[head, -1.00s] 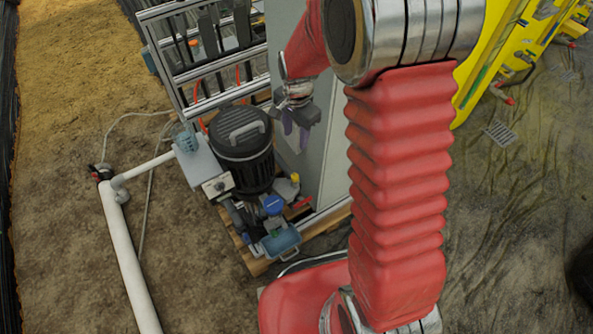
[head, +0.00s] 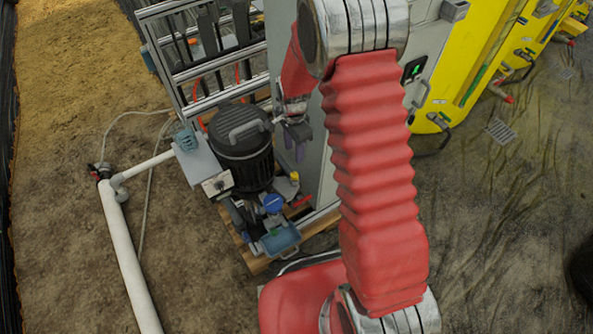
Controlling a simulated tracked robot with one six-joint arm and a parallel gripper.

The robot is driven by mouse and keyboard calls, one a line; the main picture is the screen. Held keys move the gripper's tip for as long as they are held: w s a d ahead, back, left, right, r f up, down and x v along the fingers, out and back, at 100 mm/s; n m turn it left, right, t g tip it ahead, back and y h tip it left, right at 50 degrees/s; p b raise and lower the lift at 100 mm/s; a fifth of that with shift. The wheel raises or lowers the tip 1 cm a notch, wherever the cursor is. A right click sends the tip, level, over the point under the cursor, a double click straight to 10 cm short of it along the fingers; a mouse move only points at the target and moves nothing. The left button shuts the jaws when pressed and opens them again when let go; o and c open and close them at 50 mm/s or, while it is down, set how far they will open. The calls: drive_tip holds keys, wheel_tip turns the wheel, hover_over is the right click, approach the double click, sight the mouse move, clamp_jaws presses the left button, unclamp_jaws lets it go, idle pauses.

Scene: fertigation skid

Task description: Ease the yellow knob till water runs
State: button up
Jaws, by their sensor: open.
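A small yellow knob (head: 294,176) shows low on the skid, just right of the black pump (head: 241,147). A blue round cap (head: 273,203) sits below and left of it, and a red lever (head: 301,201) lies just below it. My gripper (head: 292,152) hangs above the yellow knob with its purple-tipped fingers pointing down. It is open and looks empty, apart from the knob. Its exact height over the knob cannot be told from this view. No running water can be made out.
A grey cabinet (head: 327,158) stands close to the right of my gripper. An aluminium frame (head: 203,57) rises behind the pump. A white pipe (head: 127,255) runs along the ground at left. Yellow panels (head: 468,75) stand at the upper right.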

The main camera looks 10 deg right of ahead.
sight(294, 174)
wheel_tip(294, 174, down, 13)
drive_tip(key=shift+f, duration=0.15)
idle(0.6)
